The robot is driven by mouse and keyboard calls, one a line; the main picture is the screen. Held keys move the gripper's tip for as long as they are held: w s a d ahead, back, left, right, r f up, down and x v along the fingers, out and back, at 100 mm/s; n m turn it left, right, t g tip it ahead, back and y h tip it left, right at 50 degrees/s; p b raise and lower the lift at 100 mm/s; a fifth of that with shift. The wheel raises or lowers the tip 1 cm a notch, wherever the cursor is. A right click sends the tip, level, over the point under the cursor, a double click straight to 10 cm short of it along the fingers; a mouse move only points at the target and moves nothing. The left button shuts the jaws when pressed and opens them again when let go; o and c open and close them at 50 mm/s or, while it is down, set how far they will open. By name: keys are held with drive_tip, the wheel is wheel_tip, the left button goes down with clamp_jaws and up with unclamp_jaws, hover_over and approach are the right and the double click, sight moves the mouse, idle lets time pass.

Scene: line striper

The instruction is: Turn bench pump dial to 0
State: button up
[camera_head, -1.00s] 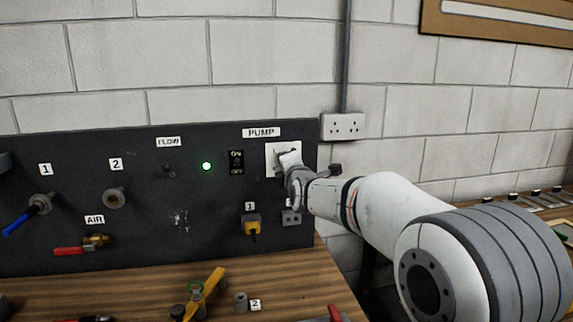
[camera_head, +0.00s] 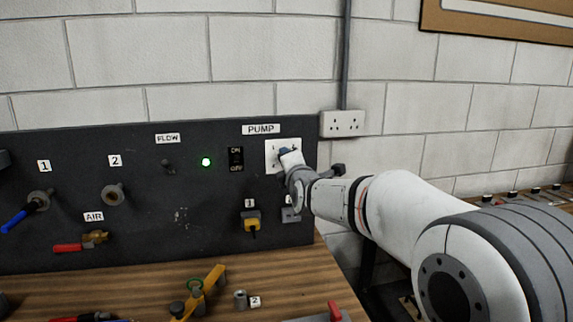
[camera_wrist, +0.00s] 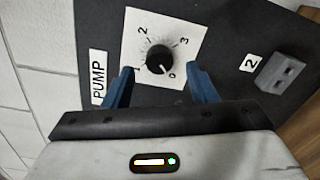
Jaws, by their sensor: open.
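The pump dial (camera_wrist: 159,60) is a black round knob on a white square plate (camera_wrist: 187,25) marked 0, 1, 2 and 3. In the wrist view its pale pointer mark appears to face the 0. My gripper (camera_wrist: 160,69) is open, its two blue fingers on either side of the dial with visible gaps; nothing is held. In the head view my gripper (camera_head: 287,154) is in front of the plate (camera_head: 271,161) and hides the dial and most of the numbers.
Left of the plate is the ON/OFF pump switch (camera_head: 236,159), with a lit green lamp (camera_head: 206,162) beyond it. Below are a yellow plug (camera_head: 252,222) and a grey socket (camera_wrist: 282,73) labelled 2. A wall outlet (camera_head: 343,123) is to the right.

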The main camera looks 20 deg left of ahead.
drive_tip(key=v, duration=0.5)
drive_tip(key=shift+s+d+b, duration=0.1)
drive_tip(key=shift+s+b, duration=0.2)
drive_tip(key=shift+b, duration=0.05)
